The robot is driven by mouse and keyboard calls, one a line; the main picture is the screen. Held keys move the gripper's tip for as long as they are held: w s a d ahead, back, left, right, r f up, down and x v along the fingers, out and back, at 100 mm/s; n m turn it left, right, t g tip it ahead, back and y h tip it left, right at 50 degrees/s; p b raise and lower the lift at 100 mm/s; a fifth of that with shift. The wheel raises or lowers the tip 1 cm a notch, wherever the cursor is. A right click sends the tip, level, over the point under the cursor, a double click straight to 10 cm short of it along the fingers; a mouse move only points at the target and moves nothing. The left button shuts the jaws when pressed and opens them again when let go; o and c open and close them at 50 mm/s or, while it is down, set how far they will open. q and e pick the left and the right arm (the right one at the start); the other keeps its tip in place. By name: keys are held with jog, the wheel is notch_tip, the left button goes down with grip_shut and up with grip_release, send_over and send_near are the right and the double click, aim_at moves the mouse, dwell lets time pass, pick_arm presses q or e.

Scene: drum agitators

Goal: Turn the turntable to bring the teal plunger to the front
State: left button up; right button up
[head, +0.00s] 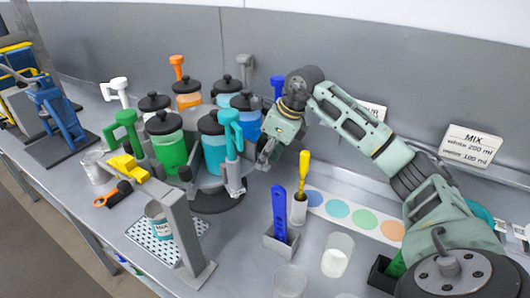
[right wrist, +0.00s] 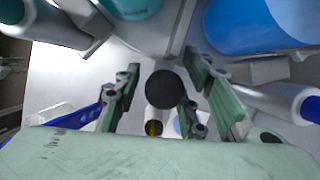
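The turntable (head: 218,201) stands mid-table, carrying several black-lidded jars and coloured plungers around its rim. The teal plunger (head: 230,126), with a teal handle above a pale cylinder, is on its front right side beside the light-blue jar (head: 213,153). The green plunger (head: 125,123) is at its left. My right gripper (head: 266,158) is just right of the teal plunger, near the blue jar. In the right wrist view its fingers (right wrist: 165,95) are spread, with a dark round knob (right wrist: 165,88) between them; I cannot tell whether they touch it. My left gripper is not in view.
In front are a grey upright post (head: 185,225), a perforated tray (head: 150,243), a blue tool in a holder (head: 279,215), a yellow-handled tool in a cup (head: 303,170) and clear beakers (head: 337,255). A strip of coloured circles (head: 338,209) lies at right.

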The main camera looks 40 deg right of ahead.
grip_shut()
dwell(0.3)
dwell(0.3)
